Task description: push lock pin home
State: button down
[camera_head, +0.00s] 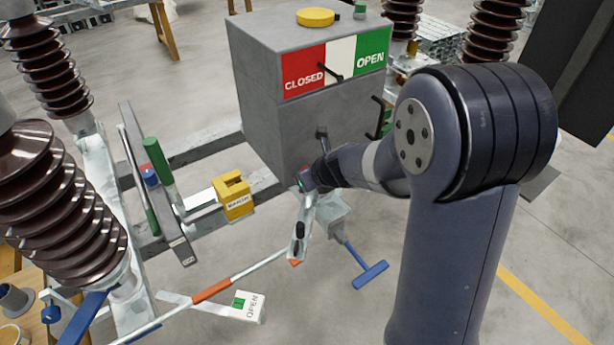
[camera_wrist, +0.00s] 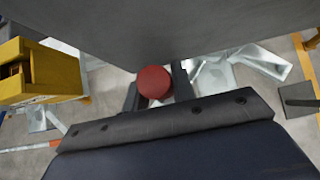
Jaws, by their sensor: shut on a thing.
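A round red knob (camera_wrist: 153,82), which looks like the head of the lock pin, sits between the dark fingers of my gripper (camera_wrist: 155,92) in the wrist view. My gripper is shut on it, close to the grey box's lower face. In the head view my gripper (camera_head: 305,181) is at the lower front of the grey cabinet (camera_head: 262,95), and only a trace of red shows there. The pin's shaft and its hole are hidden, so I cannot tell how deep it sits.
A yellow block (camera_head: 236,196) stands left of my gripper. A blue T-handle (camera_head: 369,275) hangs below right. An orange-banded rod (camera_head: 211,291) and an OPEN plate (camera_head: 249,307) lie lower left. Brown ribbed insulators (camera_head: 55,210) stand at the left. Open floor shows at right.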

jog(key=shift+f+b, duration=2.45)
jog(key=shift+f, duration=0.35)
jog(key=shift+f, duration=0.15)
jog(key=shift+f+b, duration=0.3)
jog(key=shift+b, duration=0.05)
jog(key=shift+f+b, duration=1.5)
jog(key=shift+f, duration=0.05)
jog(key=c, duration=1.1)
grip_release()
jog(key=shift+r, duration=0.1)
jog(key=p+v, duration=0.4)
jog(key=v, duration=0.6)
jog(key=shift+s+d, duration=0.2)
jog(key=shift+s, duration=0.05)
